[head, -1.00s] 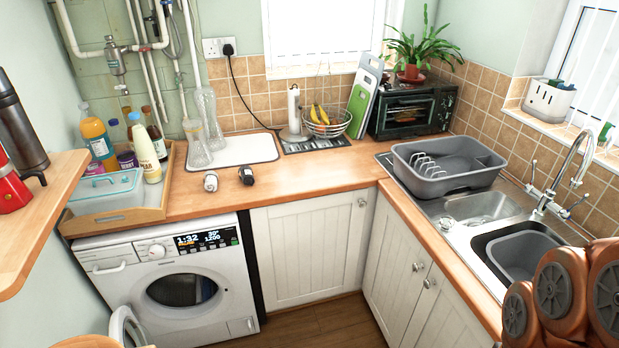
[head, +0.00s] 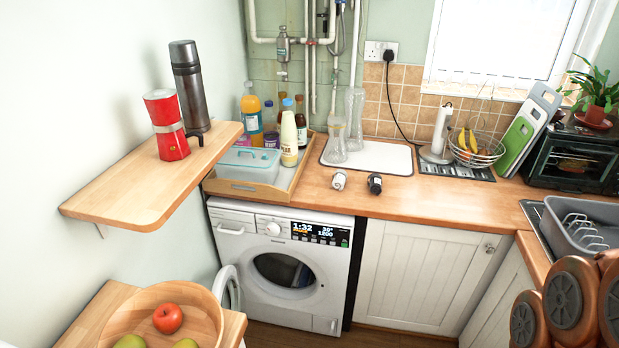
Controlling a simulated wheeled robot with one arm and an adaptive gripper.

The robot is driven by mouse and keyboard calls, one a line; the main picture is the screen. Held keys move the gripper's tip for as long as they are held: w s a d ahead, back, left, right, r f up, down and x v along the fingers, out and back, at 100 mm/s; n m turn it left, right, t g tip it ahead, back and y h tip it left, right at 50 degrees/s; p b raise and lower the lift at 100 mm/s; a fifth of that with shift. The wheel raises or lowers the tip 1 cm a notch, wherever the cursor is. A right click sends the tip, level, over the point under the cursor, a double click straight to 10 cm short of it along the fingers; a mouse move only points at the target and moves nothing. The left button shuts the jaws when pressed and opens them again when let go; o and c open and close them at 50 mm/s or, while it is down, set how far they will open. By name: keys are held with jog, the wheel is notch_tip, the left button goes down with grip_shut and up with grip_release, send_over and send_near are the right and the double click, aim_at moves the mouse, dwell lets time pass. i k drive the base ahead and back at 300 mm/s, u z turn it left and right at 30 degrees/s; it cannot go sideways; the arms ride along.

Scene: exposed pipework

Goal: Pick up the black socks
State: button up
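A small black bundle with a pale patch, which looks like the rolled black socks (head: 375,184), lies on the wooden worktop (head: 440,197) above the right part of the washing machine. A similar small white bundle (head: 338,181) lies just left of it, with a narrow gap between them. My gripper is not in view. Only brown and grey links of my arm show at the bottom right, well apart from the socks.
A washing machine (head: 287,272) stands below the worktop, its front door swung open. Behind the bundles is a white mat (head: 385,160) with glass bottles; left is a wooden tray (head: 245,190) of bottles. A wall shelf (head: 120,197) and fruit bowl (head: 205,305) jut in at left.

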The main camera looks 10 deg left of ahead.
aim_at(375, 183)
jog(key=u, duration=1)
jog(key=i, duration=1.1)
jog(key=u, duration=0.8)
